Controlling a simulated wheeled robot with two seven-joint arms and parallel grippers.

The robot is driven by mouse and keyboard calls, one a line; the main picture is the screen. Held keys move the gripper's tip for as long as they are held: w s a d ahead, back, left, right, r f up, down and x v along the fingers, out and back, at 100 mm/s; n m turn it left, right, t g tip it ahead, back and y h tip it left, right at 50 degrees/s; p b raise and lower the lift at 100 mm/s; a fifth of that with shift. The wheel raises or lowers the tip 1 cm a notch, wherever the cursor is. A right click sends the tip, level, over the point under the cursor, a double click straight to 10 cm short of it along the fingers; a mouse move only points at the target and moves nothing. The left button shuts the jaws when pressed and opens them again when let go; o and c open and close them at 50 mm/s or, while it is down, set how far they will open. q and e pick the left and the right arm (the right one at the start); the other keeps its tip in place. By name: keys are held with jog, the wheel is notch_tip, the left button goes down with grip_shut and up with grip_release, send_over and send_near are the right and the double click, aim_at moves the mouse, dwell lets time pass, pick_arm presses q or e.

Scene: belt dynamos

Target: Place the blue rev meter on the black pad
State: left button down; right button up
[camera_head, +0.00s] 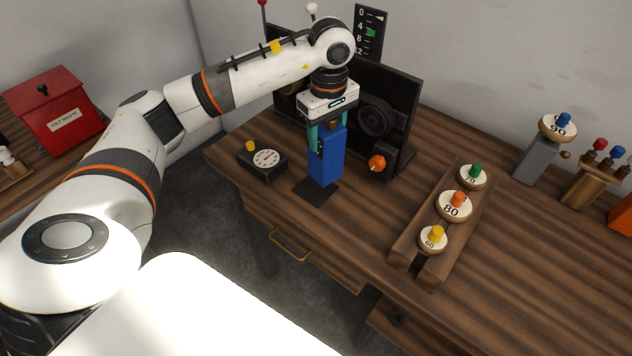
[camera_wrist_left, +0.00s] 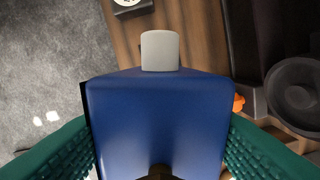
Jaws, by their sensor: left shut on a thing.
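The blue rev meter (camera_head: 326,160) is upright between the teal fingers of my left gripper (camera_head: 327,138). In the left wrist view its blue face (camera_wrist_left: 160,120) fills the middle, with a light grey piece (camera_wrist_left: 160,50) at its far edge and a green ribbed finger on each side. The black pad (camera_head: 309,193) lies flat on the wooden bench, right under the meter. The meter's lower end covers part of the pad; I cannot tell whether they touch. My right gripper is not in view.
A black box with a white dial (camera_head: 266,158) sits left of the pad. A dark machine with an orange knob (camera_head: 377,163) stands behind. A wooden rack (camera_head: 408,246) with numbered dials is to the right. Bare bench lies between pad and rack.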

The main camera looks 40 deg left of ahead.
pick_arm(q)
jog(key=a+n, duration=0.1)
jog(key=w+a+n, duration=0.1)
jog(key=a, duration=0.1)
jog(key=shift+w+r+n, duration=0.25)
jog(key=shift+w+n, duration=0.1)
jog(key=shift+n, duration=0.05)
notch_tip(320, 180, down, 10)
jog(key=p, duration=0.3)
jog(key=c, duration=0.5)
grip_release()
jog(key=shift+a, duration=0.1)
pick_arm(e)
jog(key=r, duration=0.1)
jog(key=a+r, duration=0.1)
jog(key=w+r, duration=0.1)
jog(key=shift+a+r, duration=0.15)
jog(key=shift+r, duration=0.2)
